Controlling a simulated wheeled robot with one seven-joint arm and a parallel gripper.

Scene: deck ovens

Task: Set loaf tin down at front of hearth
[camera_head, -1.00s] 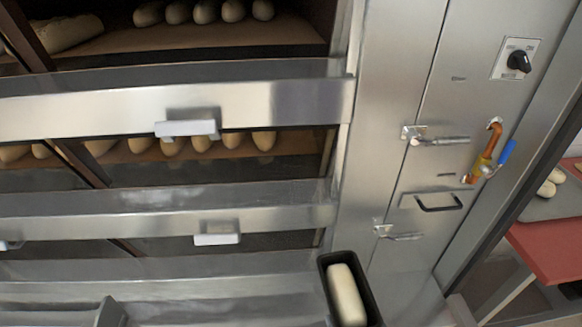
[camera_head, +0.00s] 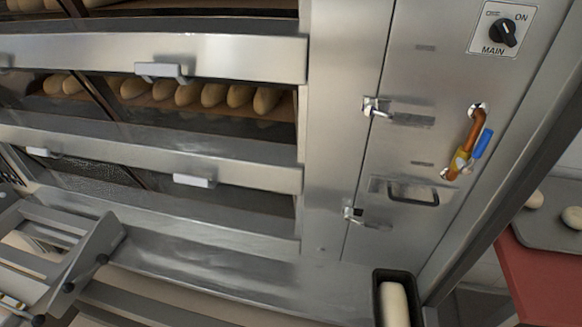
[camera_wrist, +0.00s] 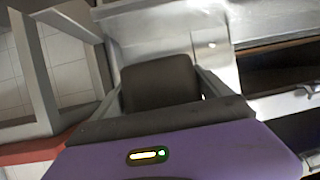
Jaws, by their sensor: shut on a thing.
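The loaf tin (camera_head: 378,296) is dark and narrow, with a pale loaf (camera_head: 396,303) in it. In the head view it is at the bottom edge, right of centre, in front of the oven's lower right panel. In the wrist view the dark tin (camera_wrist: 160,80) is between the two fingers of my gripper (camera_wrist: 160,92), which is shut on it. My gripper is outside the head view. A brown hearth (camera_head: 145,103) with a row of loaves shows behind glass in the oven's middle deck. The lower deck's inside is dark.
Steel oven fronts with handles (camera_head: 194,181) fill the left and middle. Latches (camera_head: 376,108), an orange pipe with a blue lever (camera_head: 482,143) and a switch (camera_head: 503,33) are on the right panel. A metal frame (camera_head: 75,250) stands bottom left. A red surface (camera_head: 535,278) bears a grey tray.

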